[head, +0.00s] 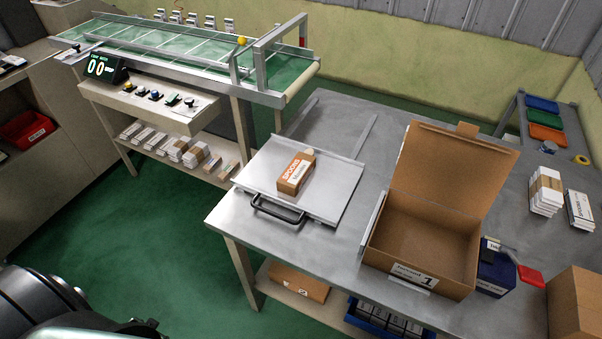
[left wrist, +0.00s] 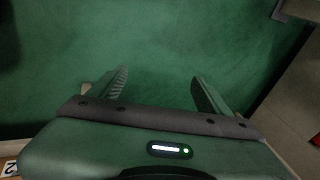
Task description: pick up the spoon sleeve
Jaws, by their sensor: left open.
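A brown and white box with orange "SPOONS" lettering (head: 296,173) lies on a flat metal tray (head: 335,190) with a black handle, on the steel table; it looks like the spoon sleeve. My left gripper shows in the left wrist view (left wrist: 159,82), its two fingers apart with nothing between them, above the green floor. In the head view only part of my dark arm shows at the bottom left, well away from the box. My right gripper is in neither view.
An open cardboard carton (head: 425,240) marked 1 stands right of the tray on the steel table (head: 240,218). A green conveyor (head: 200,48) with a metal frame runs behind on the left. White packs (head: 545,192) stand at the right.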

